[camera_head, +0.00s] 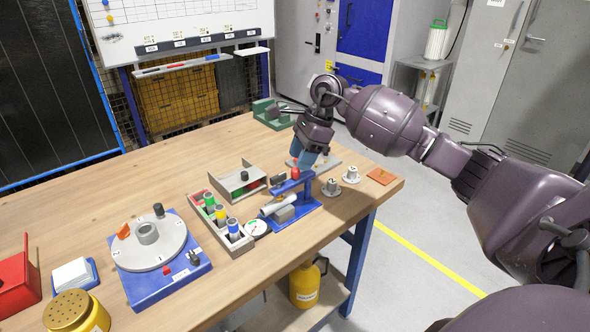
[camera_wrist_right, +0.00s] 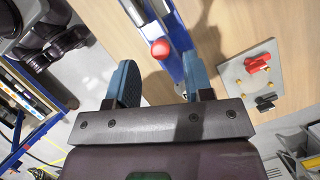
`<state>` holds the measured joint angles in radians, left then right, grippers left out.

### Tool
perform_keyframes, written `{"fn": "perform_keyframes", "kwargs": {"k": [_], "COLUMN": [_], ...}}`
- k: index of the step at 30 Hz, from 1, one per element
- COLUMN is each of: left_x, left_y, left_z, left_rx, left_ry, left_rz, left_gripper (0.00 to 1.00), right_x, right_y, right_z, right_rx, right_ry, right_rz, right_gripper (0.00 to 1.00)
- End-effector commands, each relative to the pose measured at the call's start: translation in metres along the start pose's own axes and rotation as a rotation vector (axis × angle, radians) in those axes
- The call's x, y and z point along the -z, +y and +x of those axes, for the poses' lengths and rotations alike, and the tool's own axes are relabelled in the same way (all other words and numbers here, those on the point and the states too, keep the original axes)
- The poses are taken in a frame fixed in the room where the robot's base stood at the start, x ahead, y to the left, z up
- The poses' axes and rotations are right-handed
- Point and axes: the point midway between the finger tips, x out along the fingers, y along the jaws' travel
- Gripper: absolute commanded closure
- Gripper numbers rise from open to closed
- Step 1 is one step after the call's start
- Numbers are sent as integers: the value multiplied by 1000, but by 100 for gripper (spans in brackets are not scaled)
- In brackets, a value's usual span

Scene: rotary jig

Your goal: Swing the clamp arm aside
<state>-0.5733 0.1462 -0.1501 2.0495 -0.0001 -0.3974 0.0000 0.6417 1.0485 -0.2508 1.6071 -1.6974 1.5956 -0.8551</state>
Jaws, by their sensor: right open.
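The blue clamp arm (camera_head: 291,187) stands on its blue base near the table's right front and reaches over a silvery cylinder (camera_head: 280,204). A red ball knob (camera_head: 295,172) sits on the arm's end. My right gripper (camera_head: 308,158) points down beside the knob, its blue fingers close to it. In the right wrist view the gripper (camera_wrist_right: 160,82) is open, and the red knob (camera_wrist_right: 160,49) shows between the lines of the two fingers, beyond their tips. The blue clamp arm (camera_wrist_right: 182,38) runs close to one finger; I cannot tell if they touch. My left gripper is not in view.
A rotary jig with a grey turntable (camera_head: 149,247) sits at the left. A tray of coloured cylinders (camera_head: 222,224) and a gauge (camera_head: 257,229) stand left of the clamp.

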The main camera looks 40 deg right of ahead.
Motion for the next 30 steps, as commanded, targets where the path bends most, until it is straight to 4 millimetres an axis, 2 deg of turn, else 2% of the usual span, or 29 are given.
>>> {"fn": "perform_keyframes", "kwargs": {"k": [3, 9, 21, 30], "left_x": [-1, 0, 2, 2], "left_y": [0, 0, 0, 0], "left_z": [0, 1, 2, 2], "left_rx": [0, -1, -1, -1], "left_ry": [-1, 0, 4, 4], "left_rz": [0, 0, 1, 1], "left_gripper": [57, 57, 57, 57], "right_x": [0, 0, 0, 0], "right_y": [0, 0, 0, 0], "right_z": [19, 37, 42, 42], "right_rx": [-3, -1, 0, 0], "right_ry": [-1, -1, 0, 0], "right_rz": [0, 0, 1, 0], "right_gripper": [53, 53, 54, 100]}}
